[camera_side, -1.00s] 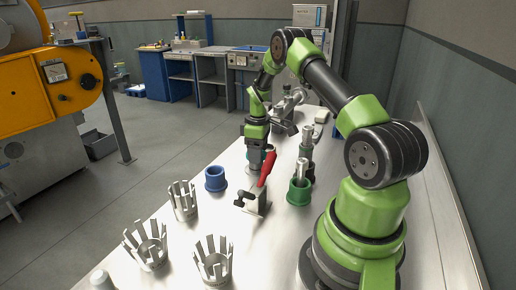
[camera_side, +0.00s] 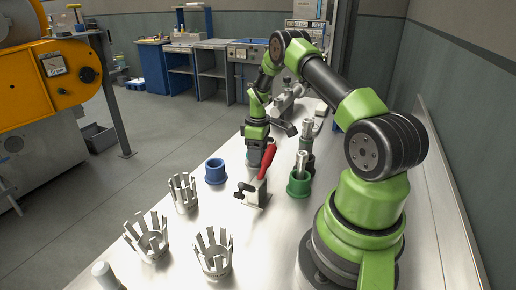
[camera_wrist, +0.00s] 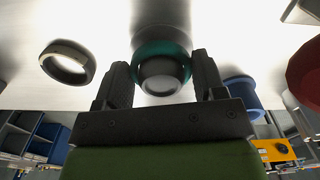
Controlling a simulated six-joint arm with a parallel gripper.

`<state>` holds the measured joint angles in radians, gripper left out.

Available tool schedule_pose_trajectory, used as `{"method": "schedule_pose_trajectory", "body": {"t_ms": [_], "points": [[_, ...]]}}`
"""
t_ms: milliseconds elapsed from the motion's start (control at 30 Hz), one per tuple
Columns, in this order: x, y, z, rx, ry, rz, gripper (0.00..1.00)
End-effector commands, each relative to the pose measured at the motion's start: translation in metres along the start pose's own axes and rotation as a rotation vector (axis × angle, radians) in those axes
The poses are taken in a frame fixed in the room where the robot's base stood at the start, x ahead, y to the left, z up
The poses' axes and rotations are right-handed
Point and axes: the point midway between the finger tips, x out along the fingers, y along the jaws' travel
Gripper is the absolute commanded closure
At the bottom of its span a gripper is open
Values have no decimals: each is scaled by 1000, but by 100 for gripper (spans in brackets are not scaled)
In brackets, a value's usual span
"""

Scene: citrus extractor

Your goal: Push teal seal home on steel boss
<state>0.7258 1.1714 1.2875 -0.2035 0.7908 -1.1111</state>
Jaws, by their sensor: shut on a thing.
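The teal seal (camera_wrist: 150,48) shows in the wrist view as a ring between my fingers. A round grey steel piece, which looks like the boss (camera_wrist: 160,78), shows inside the ring. How far the seal sits on it cannot be told. My gripper (camera_wrist: 163,68) is shut on the seal, with one dark finger on each side. In the side view my gripper (camera_side: 254,160) points down at the table behind the red-handled clamp, and the seal and boss are mostly hidden there.
The clamp (camera_side: 262,170) stands close in front of my gripper. A blue cup (camera_side: 215,172) is to its left and a green cup (camera_side: 299,186) with a steel rod to its right. Several slotted steel baskets (camera_side: 214,258) stand nearer. A loose steel ring (camera_wrist: 68,62) lies beside the seal.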

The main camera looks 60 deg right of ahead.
Motion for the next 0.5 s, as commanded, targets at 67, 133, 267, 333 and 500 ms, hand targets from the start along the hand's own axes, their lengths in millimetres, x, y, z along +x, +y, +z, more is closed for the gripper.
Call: {"method": "schedule_pose_trajectory", "body": {"t_ms": [67, 133, 267, 333, 500], "points": [[2, 0, 0, 0, 0, 0, 59], [4, 0, 0, 0, 0, 0, 59], [7, 0, 0, 0, 0, 0, 59], [9, 0, 0, 0, 0, 0, 59], [13, 0, 0, 0, 0, 0, 59]]}}
